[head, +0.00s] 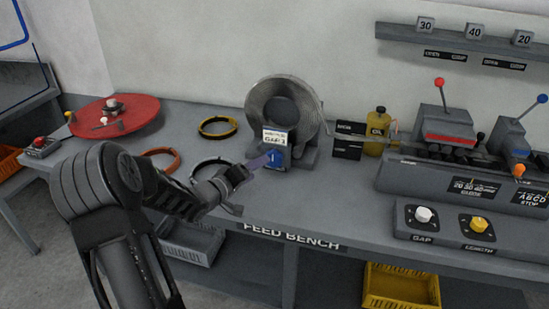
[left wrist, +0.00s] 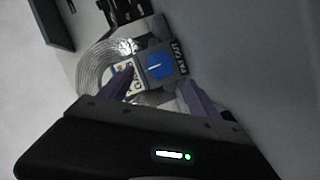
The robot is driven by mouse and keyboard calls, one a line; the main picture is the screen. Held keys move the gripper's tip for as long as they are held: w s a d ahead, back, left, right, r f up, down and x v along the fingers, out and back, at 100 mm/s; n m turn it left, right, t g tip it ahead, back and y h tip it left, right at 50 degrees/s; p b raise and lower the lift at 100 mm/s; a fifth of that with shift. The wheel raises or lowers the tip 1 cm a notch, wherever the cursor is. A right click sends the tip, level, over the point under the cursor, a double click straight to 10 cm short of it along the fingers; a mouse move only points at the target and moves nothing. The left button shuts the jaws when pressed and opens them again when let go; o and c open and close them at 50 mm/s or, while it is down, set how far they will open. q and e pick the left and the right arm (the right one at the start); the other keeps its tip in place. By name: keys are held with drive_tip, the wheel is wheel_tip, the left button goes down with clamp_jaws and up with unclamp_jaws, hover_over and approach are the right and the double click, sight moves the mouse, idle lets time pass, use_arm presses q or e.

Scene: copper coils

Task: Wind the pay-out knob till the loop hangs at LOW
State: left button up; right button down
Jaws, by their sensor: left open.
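The pay-out knob is blue with a white pointer line (head: 274,157), on the front of the grey coil stand. It also shows in the left wrist view (left wrist: 160,67), beside a "PAY OUT" label. A large metal coil (head: 262,98) sits on the stand above it. Strip leaves the coil's right side toward a black labelled panel (head: 348,140); I cannot make out the loop's height. My left gripper (head: 254,163) is open just in front and left of the knob. In the left wrist view its purple fingers (left wrist: 155,90) point toward the knob, apart from each other. My right gripper is not in view.
A yellow oil bottle (head: 376,132) stands right of the panel, before a levered machine (head: 445,135). A box with GAP and LENGTH knobs (head: 450,224) is at front right. Coil rings (head: 217,127) and a red turntable (head: 140,113) lie left.

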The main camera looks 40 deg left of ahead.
sight(272, 161)
use_arm(q)
drive_tip(key=shift+s, duration=0.15)
drive_tip(key=shift+p+x, duration=0.35)
drive_tip(key=shift+x, duration=3.65)
drive_tip(key=c, duration=1.4)
